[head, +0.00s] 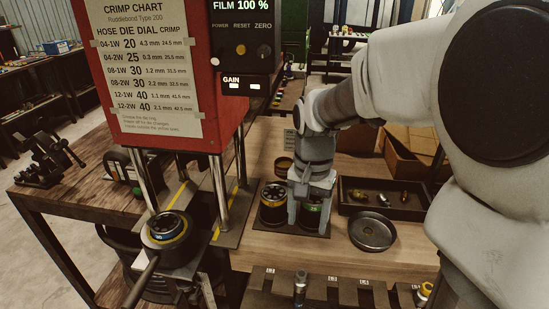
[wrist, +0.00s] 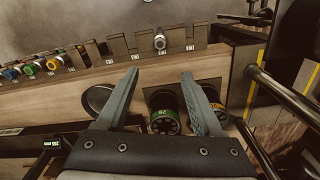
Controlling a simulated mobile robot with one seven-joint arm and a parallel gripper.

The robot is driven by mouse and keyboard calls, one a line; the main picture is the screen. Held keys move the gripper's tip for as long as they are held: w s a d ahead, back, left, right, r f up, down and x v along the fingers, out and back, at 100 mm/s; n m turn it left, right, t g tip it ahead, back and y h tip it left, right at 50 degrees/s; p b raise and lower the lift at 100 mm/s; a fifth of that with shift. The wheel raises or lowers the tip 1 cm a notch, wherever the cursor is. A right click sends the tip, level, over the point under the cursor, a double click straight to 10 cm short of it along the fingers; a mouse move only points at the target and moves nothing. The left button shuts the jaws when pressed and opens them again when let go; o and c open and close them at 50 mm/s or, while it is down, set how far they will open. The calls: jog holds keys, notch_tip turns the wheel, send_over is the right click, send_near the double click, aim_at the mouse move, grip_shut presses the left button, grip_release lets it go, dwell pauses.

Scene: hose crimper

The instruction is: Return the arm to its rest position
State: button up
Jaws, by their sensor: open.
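My gripper (head: 310,214) points down over the workbench, its fingers above or around a black die with a green ring (head: 311,216). In the wrist view my gripper (wrist: 160,76) has its two fingers spread wide. The green-ringed die (wrist: 163,119) shows between them, with a gap on each side, and nothing is clamped. I cannot tell how low the fingertips reach beside the die. My arm (head: 400,85) extends from the right side of the head view to the bench.
A black die with an orange ring (head: 273,204) stands just left of my gripper. The red crimper (head: 165,75) rises further left on metal posts. A round dish (head: 372,232) and a dark parts tray (head: 410,211) lie right. A slotted rack (head: 340,288) lines the front.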

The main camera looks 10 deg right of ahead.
jog(key=s+r+n+t, duration=0.5)
jog(key=s+r, duration=0.3)
jog(key=s, duration=0.6)
jog(key=shift+n+t, duration=0.3)
jog(key=shift+n, duration=0.5)
